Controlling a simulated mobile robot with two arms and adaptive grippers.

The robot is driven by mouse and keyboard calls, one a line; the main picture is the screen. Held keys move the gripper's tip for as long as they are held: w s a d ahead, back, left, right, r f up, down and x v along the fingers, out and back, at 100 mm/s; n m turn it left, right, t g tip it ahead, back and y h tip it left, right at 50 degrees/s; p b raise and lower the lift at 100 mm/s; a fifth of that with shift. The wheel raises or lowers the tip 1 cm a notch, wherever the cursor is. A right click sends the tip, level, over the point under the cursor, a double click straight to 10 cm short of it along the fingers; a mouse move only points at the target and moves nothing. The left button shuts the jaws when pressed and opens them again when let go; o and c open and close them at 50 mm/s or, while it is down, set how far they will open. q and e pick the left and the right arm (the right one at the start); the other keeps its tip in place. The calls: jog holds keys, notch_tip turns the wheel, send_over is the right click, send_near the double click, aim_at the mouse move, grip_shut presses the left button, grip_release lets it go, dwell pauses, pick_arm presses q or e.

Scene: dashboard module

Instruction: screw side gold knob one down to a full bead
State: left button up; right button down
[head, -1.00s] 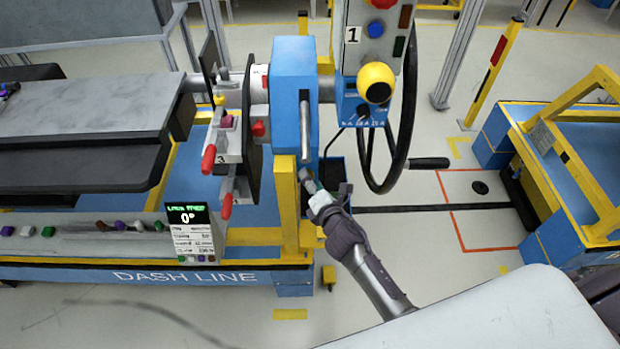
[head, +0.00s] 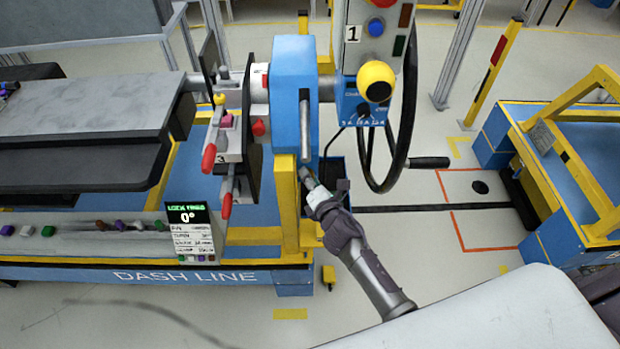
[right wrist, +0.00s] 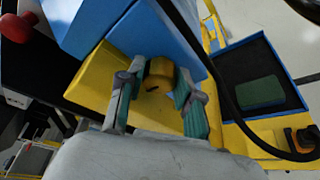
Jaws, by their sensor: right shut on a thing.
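The gold knob (right wrist: 158,78) shows in the right wrist view as a short yellow-gold cylinder with a small dark mark. It sits against a yellow post below a blue housing (head: 294,95). My right gripper (right wrist: 160,86) has one finger on each side of it and is shut on it. In the head view my right gripper (head: 309,182) reaches in from the lower right to the side of the yellow post (head: 288,205). The knob is hard to make out there, and I cannot see a bead. My left gripper is not in view.
A black handwheel (head: 408,110) with a crank handle stands close to the right. A dark tray (right wrist: 258,85) with a green block lies beside the post. A display (head: 187,216) reads 0°. Red-handled clamps (head: 209,157) are left of the housing.

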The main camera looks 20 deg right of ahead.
jog(key=shift+f+m+t+b, duration=0.2)
jog(key=shift+m+t+b, duration=0.65)
jog(key=shift+m+b, duration=1.5)
jog(key=shift+f+m+t+b, duration=0.15)
jog(key=shift+m+t+b, duration=0.65)
jog(key=shift+m+b, duration=1.55)
jog(key=shift+f+m+t+b, duration=0.2)
jog(key=shift+m+t+b, duration=0.65)
jog(key=shift+m+b, duration=1.5)
jog(key=shift+n+b, duration=0.45)
jog(key=shift+b, duration=0.1)
jog(key=c, duration=0.8)
grip_release()
jog(key=shift+r, duration=0.1)
jog(key=shift+o, duration=0.2)
jog(key=shift+s, duration=0.1)
jog(key=v, duration=1.1)
jog(key=shift+s, duration=0.4)
